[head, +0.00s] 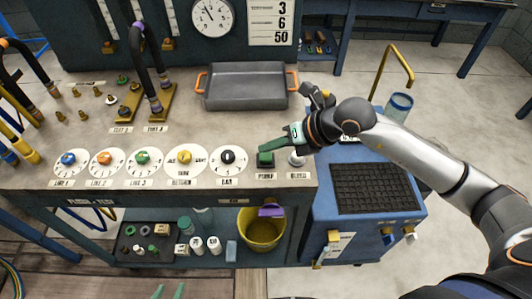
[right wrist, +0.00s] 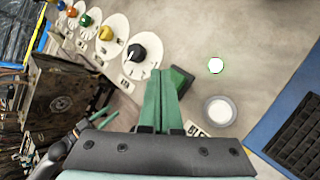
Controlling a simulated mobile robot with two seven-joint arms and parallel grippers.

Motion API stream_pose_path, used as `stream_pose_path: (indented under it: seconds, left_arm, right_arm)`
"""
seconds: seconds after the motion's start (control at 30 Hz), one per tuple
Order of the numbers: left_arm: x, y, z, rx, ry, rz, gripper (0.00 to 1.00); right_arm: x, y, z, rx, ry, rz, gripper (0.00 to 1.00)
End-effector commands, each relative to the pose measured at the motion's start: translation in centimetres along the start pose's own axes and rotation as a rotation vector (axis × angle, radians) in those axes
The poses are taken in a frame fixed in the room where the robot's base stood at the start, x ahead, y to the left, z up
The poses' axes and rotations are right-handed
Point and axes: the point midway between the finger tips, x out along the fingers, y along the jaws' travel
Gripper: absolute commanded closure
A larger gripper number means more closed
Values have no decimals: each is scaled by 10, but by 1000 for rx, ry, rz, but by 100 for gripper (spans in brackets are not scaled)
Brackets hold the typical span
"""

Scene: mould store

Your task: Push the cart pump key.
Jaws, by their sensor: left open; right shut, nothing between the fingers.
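A square green key (head: 265,158) sits on the bench top near its front right, above a label that appears to read PUMP. My right gripper (head: 267,149) is shut and empty, with its green fingertips at the far edge of the key. In the right wrist view the shut fingers (right wrist: 161,73) overlap the left side of the green key (right wrist: 182,84); I cannot tell whether they touch it or whether it is pressed down. My left gripper (head: 168,291) is open and empty at the bottom edge of the head view, far from the key.
A round white button (head: 297,158) is right of the key. Dials, including a black-knobbed one (head: 228,157), line the bench front. A grey tray (head: 245,101) stands behind; a blue cart (head: 370,229) stands right.

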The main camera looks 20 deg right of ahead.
Motion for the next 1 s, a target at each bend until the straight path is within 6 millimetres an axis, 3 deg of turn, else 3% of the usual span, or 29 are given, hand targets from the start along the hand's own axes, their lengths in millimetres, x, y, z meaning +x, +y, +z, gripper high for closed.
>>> stream_pose_path:
  seconds: [0.43, 1.0]
  left_arm:
    - [-4, 0, -4, 0, 0, 0, 50]
    - [-31, 2, -34, 0, 0, 0, 50]
  right_arm:
    - [-5, 4, 4, 0, -1, 1, 100]
    - [-44, 32, 32, -1, -2, 1, 100]
